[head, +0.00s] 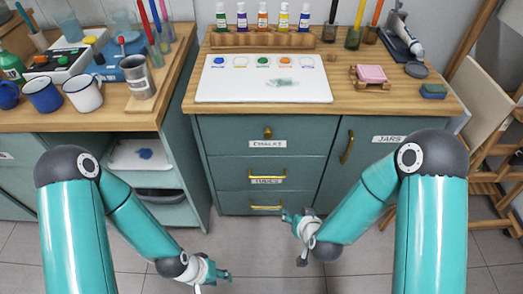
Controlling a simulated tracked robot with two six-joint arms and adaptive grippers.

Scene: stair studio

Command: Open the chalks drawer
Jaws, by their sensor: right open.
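The chalks drawer (230,135) is the top drawer of the teal cabinet. It is shut, with a label (268,144) reading CHALKS and a small brass knob (267,132) above the label. My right gripper (294,238) is open and empty, low in front of the cabinet near the bottom drawer's handle, below and right of the chalks knob. My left gripper (214,282) appears open and empty, low over the floor to the left. Neither gripper touches the chalks drawer.
Below are a drawer labelled TUBES (267,180) and a bottom drawer (265,207), both shut. The JARS door (385,150) is on the right. A paint palette board (264,90) lies on the worktop above. An easel (492,150) stands far right.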

